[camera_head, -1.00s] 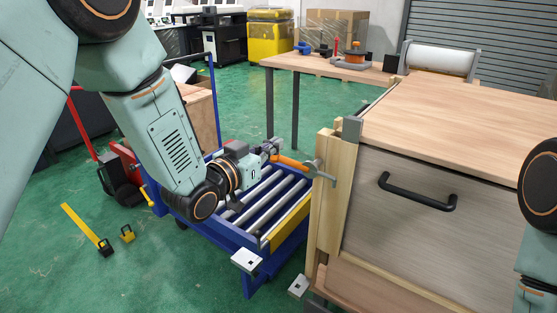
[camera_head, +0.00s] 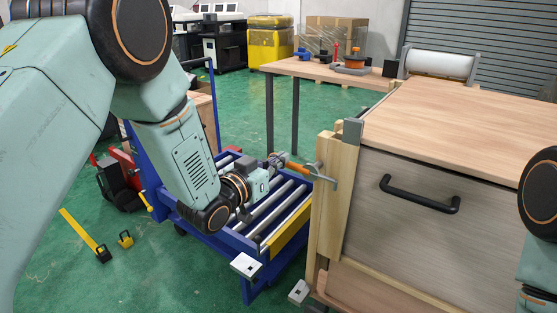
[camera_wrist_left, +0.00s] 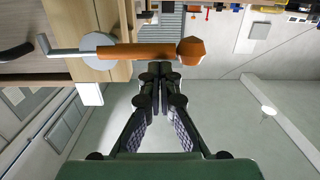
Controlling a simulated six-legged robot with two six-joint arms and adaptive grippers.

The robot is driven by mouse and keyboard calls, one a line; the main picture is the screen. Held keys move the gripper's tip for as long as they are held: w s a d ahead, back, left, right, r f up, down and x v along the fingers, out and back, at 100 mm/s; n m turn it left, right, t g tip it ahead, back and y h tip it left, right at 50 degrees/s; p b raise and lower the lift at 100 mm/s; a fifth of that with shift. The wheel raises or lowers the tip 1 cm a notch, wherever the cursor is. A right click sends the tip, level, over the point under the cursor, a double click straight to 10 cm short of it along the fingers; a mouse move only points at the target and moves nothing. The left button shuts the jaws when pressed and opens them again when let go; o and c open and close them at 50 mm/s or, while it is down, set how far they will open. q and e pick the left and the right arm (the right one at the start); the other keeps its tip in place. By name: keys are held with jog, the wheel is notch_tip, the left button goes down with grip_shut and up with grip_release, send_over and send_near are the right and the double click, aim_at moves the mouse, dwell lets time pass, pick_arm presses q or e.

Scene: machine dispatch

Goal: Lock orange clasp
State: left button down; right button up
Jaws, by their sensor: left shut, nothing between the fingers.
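The orange clasp (camera_head: 298,167) is on the left corner post of the wooden crate (camera_head: 440,105). Its orange handle points left from a grey metal pivot and hooked end. In the left wrist view the orange handle (camera_wrist_left: 150,51) lies level across the picture, with a grey disc and bent rod at its left and a knob at its right. My left gripper (camera_head: 277,161) is beside the handle's free end. In the wrist view its shut, empty fingertips (camera_wrist_left: 160,68) are right against or just short of the handle; I cannot tell contact. My right gripper is out of view.
A blue roller cart (camera_head: 232,240) stands below my left arm, close to the crate. The crate front has a black pull handle (camera_head: 420,196). A wooden table (camera_head: 325,72) with small parts stands behind.

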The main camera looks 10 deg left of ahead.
pick_arm(q)
jog(key=shift+a+f+n, duration=0.1)
jog(key=shift+f+n, duration=0.25)
jog(key=shift+n, duration=0.15)
jog(key=s+d+f+n+h+p, duration=0.1)
jog(key=d+f+n+p, duration=0.3)
jog(key=f+n, duration=0.4)
jog(key=n, duration=0.7)
jog(key=shift+s+d, duration=0.15)
jog(key=shift+s, duration=0.25)
jog(key=shift+d+f, duration=0.1)
jog(key=shift+f, duration=0.05)
dwell(0.5)
